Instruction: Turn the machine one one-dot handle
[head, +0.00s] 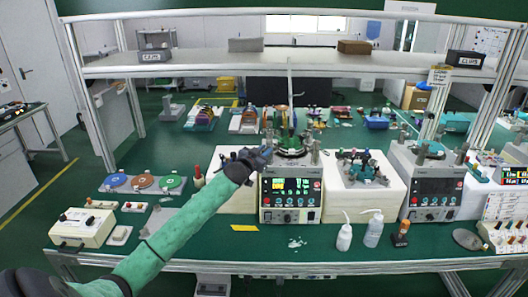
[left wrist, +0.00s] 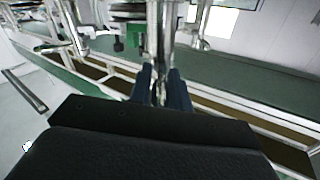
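Machine one appears to be the lapping machine (head: 290,213) at mid-bench, with a lit display, buttons and a red stop button. Upright metal posts (head: 315,152) stand around its round top plate. My left gripper (head: 262,156) reaches the left side of that top. In the left wrist view its dark blue fingers (left wrist: 161,80) lie close on both sides of a slim metal handle (left wrist: 160,45) and look shut on it. Dot marks are too small to read, so I cannot tell whether this is the one-dot handle. My right gripper is not in view.
A second machine (head: 433,183) stands to the right. Two white bottles (head: 373,232) and a small amber bottle (head: 401,236) stand at the front. Coloured discs (head: 143,182) and a cream box (head: 82,227) are at left. A shelf (head: 215,65) spans above.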

